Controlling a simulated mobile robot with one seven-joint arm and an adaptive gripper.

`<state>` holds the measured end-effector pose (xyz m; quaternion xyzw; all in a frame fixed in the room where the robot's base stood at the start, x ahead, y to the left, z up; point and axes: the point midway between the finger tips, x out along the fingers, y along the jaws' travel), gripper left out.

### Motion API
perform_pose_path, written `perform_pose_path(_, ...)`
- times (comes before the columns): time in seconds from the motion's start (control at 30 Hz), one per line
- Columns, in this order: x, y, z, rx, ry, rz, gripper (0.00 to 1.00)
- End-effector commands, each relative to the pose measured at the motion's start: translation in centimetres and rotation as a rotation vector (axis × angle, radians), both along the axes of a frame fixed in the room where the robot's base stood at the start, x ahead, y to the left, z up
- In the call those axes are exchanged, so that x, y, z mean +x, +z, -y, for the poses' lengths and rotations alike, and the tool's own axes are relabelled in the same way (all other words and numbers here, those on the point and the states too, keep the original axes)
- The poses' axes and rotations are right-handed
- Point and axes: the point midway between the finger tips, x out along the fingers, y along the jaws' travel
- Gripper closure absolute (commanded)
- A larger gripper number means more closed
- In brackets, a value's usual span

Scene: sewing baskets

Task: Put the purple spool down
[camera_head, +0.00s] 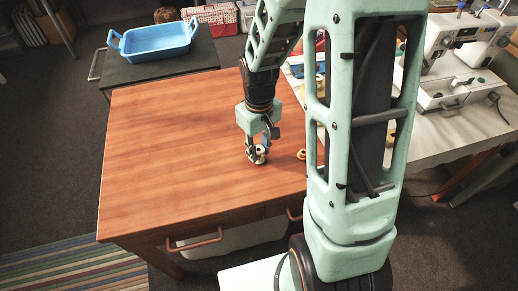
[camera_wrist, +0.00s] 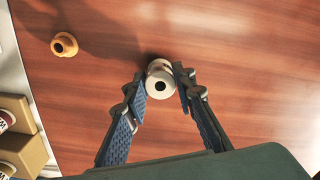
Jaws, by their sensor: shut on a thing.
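My gripper (camera_head: 257,152) is low over the wooden table (camera_head: 165,120), near its right side. It is shut on a spool (camera_wrist: 160,84), which sits between the two fingertips. The spool shows a pale, whitish end with a dark centre hole. Its thread is mostly hidden by the fingers, and I see no clear purple on it. It also shows between the fingertips in the head view (camera_head: 260,154). The spool is at or very close to the tabletop; I cannot tell whether it touches.
A yellow spool (camera_wrist: 64,44) stands apart on the table, partly behind my arm in the head view. Small boxes (camera_wrist: 22,152) show at the wrist view's left edge. A blue basket (camera_head: 156,43) stands on a dark cabinet behind. The table's left half is clear.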

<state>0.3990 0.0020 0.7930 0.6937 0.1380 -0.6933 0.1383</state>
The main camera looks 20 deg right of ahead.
Motion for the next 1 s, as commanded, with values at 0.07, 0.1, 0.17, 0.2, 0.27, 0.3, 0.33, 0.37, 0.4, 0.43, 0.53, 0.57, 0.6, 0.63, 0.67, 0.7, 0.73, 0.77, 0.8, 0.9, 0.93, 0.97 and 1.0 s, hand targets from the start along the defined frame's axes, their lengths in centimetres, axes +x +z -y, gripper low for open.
perform_pose_path(0.07,0.0,0.0,0.0,0.0,0.0,0.0,1.0)
perform_pose_path(0.1,0.0,-0.1,0.0,0.0,0.0,0.0,1.0)
perform_pose_path(0.17,0.0,-0.4,0.0,0.0,0.0,0.0,1.0)
perform_pose_path(0.2,0.0,-0.3,0.0,0.0,0.0,0.0,0.74)
perform_pose_path(0.27,0.0,-0.3,0.0,0.0,0.0,0.0,0.67)
perform_pose_path(0.3,0.0,-0.3,0.0,0.0,0.0,0.0,0.63)
perform_pose_path(0.33,0.0,-0.3,0.0,0.0,-0.001,0.0,0.59)
perform_pose_path(0.37,0.0,-0.3,0.0,0.0,-0.001,0.0,0.58)
perform_pose_path(0.4,0.0,-0.3,0.0,0.0,-0.001,0.0,0.58)
perform_pose_path(0.43,0.0,-0.3,0.0,0.0,-0.001,0.0,0.58)
perform_pose_path(0.53,0.0,-0.2,0.0,0.0,-0.001,0.0,0.58)
perform_pose_path(0.57,0.0,-0.2,0.0,0.0,-0.001,0.0,0.58)
perform_pose_path(0.6,0.0,-0.2,0.0,0.0,-0.001,0.0,0.58)
perform_pose_path(0.63,0.0,-0.1,0.0,0.0,-0.001,0.0,0.58)
perform_pose_path(0.67,0.0,0.0,0.0,0.0,-0.001,0.0,0.58)
perform_pose_path(0.7,0.0,0.3,0.0,0.0,-0.001,0.0,0.58)
perform_pose_path(0.73,0.0,0.5,0.0,0.0,-0.001,0.002,0.58)
perform_pose_path(0.77,0.1,0.9,0.0,0.0,-0.001,0.003,0.58)
perform_pose_path(0.8,0.1,1.6,0.0,0.0,-0.002,0.004,0.58)
perform_pose_path(0.9,0.1,3.6,0.0,0.001,-0.002,0.004,0.58)
perform_pose_path(0.93,0.1,4.4,0.0,0.0,-0.002,0.006,0.58)
perform_pose_path(0.97,0.1,5.1,0.0,0.0,-0.002,0.005,0.58)
perform_pose_path(1.0,0.2,6.0,0.0,0.0,-0.001,0.006,0.58)
